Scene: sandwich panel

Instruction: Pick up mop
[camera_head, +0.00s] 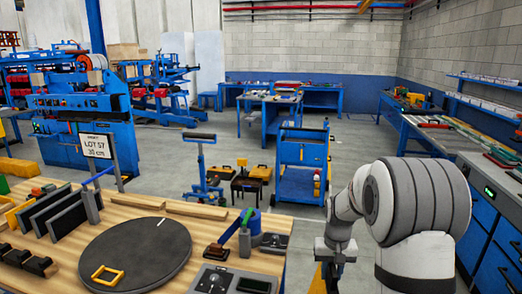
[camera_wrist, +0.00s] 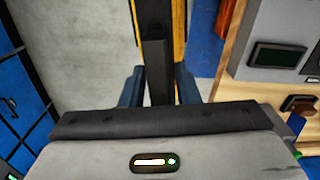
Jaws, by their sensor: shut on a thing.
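My gripper (camera_head: 333,268) is low beside the right front corner of the workbench, fingers pointing down. In the wrist view its two blue fingers (camera_wrist: 159,84) are on both sides of a long dark bar with yellow-orange edges, which I take for the mop (camera_wrist: 156,62). The gripper is shut on it. The bar runs away from the gripper and out of the top of the wrist view. The mop's head cannot be made out, and in the head view my arm hides most of what is held.
The wooden workbench (camera_head: 290,226) is close on the left, with a round dark turntable (camera_head: 137,250) and small tools. A blue cart (camera_head: 300,185) stands behind. A long blue counter (camera_head: 487,205) lines the right side. Grey floor is open between.

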